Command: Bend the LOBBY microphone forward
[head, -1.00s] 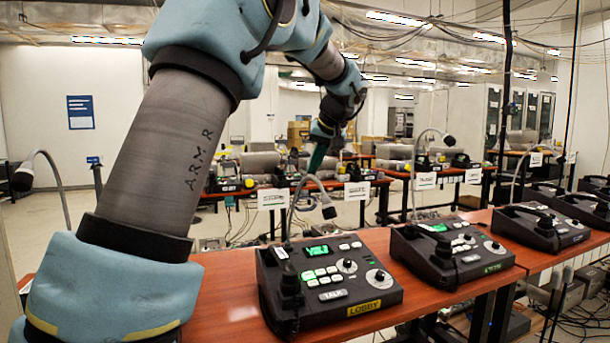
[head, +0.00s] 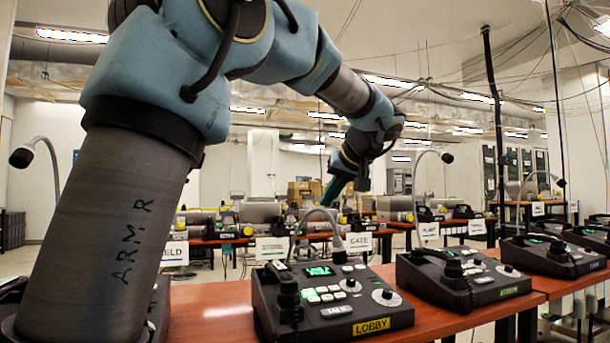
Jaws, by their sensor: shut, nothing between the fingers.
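The LOBBY phone (head: 371,326) stands on the near red-brown table, with a yellow label, a lit green screen and a handset on its left. Its gooseneck microphone (head: 338,255) arches up from the rear left and curves over toward the front. The microphone's head hangs low over the back of the panel, near the screen. My gripper (head: 329,196) is shut and empty, its teal fingers pointing down at the top of the gooseneck's arch. I cannot tell whether they touch it.
A green-labelled phone (head: 472,279) stands to the right, with its microphone (head: 447,157) raised high. More phones continue farther right. Another raised microphone (head: 21,157) shows at far left; my arm hides much of that side. Small signs, including GATE (head: 358,242), stand behind.

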